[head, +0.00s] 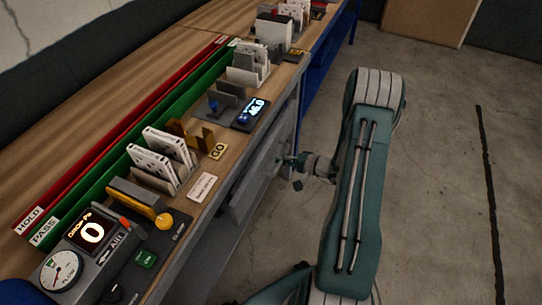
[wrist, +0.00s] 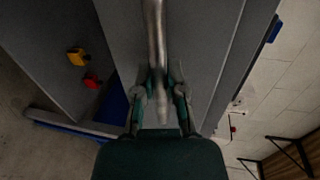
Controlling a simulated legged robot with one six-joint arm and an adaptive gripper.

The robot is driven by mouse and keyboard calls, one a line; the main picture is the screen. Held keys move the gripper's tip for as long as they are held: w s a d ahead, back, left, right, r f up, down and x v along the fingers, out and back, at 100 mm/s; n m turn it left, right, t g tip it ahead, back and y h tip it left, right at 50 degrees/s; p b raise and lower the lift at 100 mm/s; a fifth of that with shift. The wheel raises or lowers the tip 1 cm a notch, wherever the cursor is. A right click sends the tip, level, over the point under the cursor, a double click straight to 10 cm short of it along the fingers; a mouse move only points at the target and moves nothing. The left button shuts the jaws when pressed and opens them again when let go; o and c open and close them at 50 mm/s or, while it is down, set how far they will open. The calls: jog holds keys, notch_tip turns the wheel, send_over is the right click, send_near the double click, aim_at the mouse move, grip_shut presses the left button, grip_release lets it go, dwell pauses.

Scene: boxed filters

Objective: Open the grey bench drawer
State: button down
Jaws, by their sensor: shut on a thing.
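The grey bench drawer (head: 243,196) is set under the wooden bench top, on the bench's right side in the head view. Its grey front (wrist: 205,40) fills the middle of the wrist view. A round metal bar handle (wrist: 155,35) runs along that front. My gripper (wrist: 160,88) is shut on the handle, with one finger on each side of the bar. In the head view my gripper (head: 294,162) is small and dark at the drawer front, and the handle is hard to make out. I cannot tell whether the drawer stands slightly out.
The bench top (head: 215,20) carries a red HOLD rail (head: 120,125), a green PASS rail (head: 128,150), boxed filters (head: 158,155) and a gauge unit (head: 85,245). A yellow part (wrist: 76,57) and a red part (wrist: 91,80) show beside the drawer. Open concrete floor (head: 435,150) lies right.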

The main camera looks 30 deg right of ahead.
jog(key=f+v, duration=0.3)
jog(key=v, duration=1)
jog(key=s+f+v, duration=0.1)
jog(key=f+v, duration=0.2)
jog(key=v, duration=1.1)
jog(key=shift+s+d, duration=0.35)
jog(key=shift+d, duration=0.05)
jog(key=shift+f, duration=0.1)
jog(key=c, duration=0.7)
grip_release()
jog(key=shift+d, duration=0.1)
jog(key=v, duration=1.2)
jog(key=shift+f, duration=0.1)
